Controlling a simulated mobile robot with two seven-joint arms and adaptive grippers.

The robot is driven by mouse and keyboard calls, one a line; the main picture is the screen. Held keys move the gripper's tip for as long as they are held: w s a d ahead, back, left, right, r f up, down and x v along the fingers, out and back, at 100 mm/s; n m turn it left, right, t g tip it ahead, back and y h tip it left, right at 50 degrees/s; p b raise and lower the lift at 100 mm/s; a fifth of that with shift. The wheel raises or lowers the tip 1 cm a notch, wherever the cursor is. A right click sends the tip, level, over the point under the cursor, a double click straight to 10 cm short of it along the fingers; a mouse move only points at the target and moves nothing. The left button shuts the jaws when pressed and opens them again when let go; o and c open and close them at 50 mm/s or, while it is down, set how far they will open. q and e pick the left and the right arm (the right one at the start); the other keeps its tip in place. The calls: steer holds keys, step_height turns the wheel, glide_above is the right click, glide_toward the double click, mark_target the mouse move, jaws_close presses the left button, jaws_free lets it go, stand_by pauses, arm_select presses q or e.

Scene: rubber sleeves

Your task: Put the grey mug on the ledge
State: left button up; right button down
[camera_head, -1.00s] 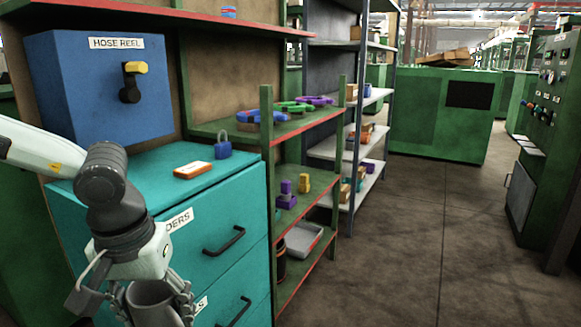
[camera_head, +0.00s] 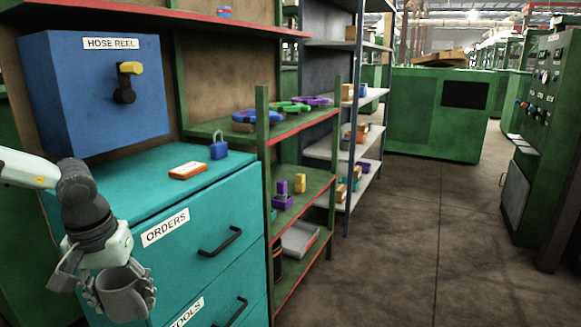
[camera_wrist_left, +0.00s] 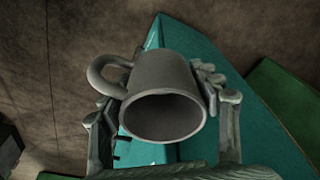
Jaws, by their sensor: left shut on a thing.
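My left gripper (camera_head: 121,290) is shut on the grey mug (camera_head: 124,297) at the lower left of the head view, in front of the teal drawer cabinet. In the left wrist view the mug (camera_wrist_left: 163,95) sits between the two fingers, its open mouth facing the camera and its handle to the left. No surface in view is clearly marked as the ledge; a red-edged upper shelf (camera_head: 240,24) runs above the blue box, and a green shelf (camera_head: 290,125) is right of the cabinet. My right gripper is not in view.
The teal cabinet top (camera_head: 120,205) carries an orange and white box (camera_head: 188,170) and a blue padlock (camera_head: 219,147). A blue hose reel box (camera_head: 95,90) is mounted above it. The green shelf holds coloured rings. Open floor (camera_head: 420,240) lies to the right.

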arm_select(q)
steer(key=s+a+r+n, duration=0.2)
steer(key=a, duration=0.9)
steer(key=shift+a+r+n, duration=0.2)
steer(key=shift+r+n, duration=0.15)
steer(key=shift+n, duration=0.75)
steer(key=s+a, duration=0.1)
steer(key=a, duration=0.1)
steer(key=s+a+f, duration=0.1)
steer(key=s+a, duration=0.1)
steer(key=shift+s+a+f, duration=0.15)
steer(key=shift+a, duration=0.05)
steer(key=shift+n, duration=0.3)
steer(key=s+f, duration=0.2)
steer(key=f, duration=0.1)
steer(key=shift+a+f, duration=0.1)
steer(key=shift+f, duration=0.15)
steer(key=shift+s+d+f+y, duration=0.1)
steer(key=shift+d+f+y, duration=0.1)
steer(key=shift+f+y, duration=0.1)
steer(key=w+d+m, duration=0.3)
steer(key=d, duration=1)
steer(key=w+d+f+m+h, duration=0.1)
steer(key=w+d+m, duration=0.2)
steer(key=d, duration=1)
steer(key=shift+m, duration=0.4)
